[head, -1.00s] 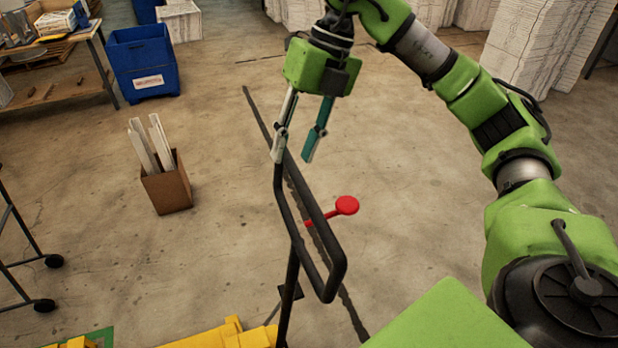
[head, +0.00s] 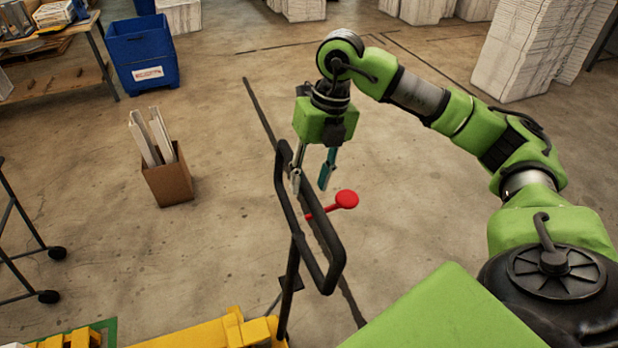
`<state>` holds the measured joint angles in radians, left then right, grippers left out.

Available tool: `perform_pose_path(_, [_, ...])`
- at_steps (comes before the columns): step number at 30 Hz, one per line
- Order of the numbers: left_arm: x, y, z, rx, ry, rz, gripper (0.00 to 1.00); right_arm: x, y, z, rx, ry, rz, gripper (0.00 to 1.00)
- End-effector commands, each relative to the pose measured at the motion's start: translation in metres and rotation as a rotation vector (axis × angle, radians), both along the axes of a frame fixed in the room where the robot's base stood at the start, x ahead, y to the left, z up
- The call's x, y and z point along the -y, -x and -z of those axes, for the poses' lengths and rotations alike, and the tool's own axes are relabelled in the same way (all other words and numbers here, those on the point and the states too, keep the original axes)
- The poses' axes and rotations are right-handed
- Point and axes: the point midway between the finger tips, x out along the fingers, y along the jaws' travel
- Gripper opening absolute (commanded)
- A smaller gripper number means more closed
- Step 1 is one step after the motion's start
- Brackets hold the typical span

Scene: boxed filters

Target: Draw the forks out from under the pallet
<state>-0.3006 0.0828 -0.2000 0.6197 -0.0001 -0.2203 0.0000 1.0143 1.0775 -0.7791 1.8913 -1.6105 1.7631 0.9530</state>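The pallet jack's black loop handle (head: 330,243) stands upright in the middle of the head view, with a red round-ended lever (head: 346,199) beside it. Its yellow body (head: 218,332) shows at the bottom edge. The forks and the pallet cannot be made out. My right gripper (head: 311,187) hangs pointing down at the far end of the handle loop. Its fingers are apart, with floor visible between them. One finger overlaps the handle's bar in the picture; I cannot tell if they touch. My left gripper is not in view.
A cardboard box (head: 167,181) with white boards stands on the floor left of the handle. A blue bin (head: 143,58) and a workbench (head: 62,45) are at the back left. A wheeled black frame (head: 22,250) is at the left edge. Floor right of the handle is clear.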

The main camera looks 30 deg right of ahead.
Motion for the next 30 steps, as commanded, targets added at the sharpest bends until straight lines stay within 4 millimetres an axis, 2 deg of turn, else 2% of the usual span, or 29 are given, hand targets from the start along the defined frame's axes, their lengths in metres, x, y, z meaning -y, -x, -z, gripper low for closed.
perform_pose_path(5, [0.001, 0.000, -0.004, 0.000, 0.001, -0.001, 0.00, -0.003, 0.000, 0.012, 0.001, -0.001, -0.001, 0.34])
perform_pose_path(13, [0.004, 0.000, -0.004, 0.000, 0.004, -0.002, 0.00, -0.003, -0.001, 0.014, 0.002, -0.001, -0.002, 0.34])
perform_pose_path(14, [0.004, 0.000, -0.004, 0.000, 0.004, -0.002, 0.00, -0.003, -0.001, 0.014, 0.002, -0.001, -0.002, 0.31])
perform_pose_path(15, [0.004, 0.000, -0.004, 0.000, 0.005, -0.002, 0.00, -0.003, -0.001, 0.014, 0.002, -0.001, -0.002, 0.21])
perform_pose_path(18, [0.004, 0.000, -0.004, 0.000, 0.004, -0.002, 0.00, -0.003, -0.001, 0.014, 0.001, -0.001, -0.001, 0.00])
perform_pose_path(23, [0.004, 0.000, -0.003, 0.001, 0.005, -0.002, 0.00, -0.002, 0.000, 0.014, 0.001, -0.001, -0.001, 0.00])
perform_pose_path(30, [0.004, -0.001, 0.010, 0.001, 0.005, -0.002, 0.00, 0.013, 0.003, 0.015, 0.001, 0.004, 0.002, 0.00])
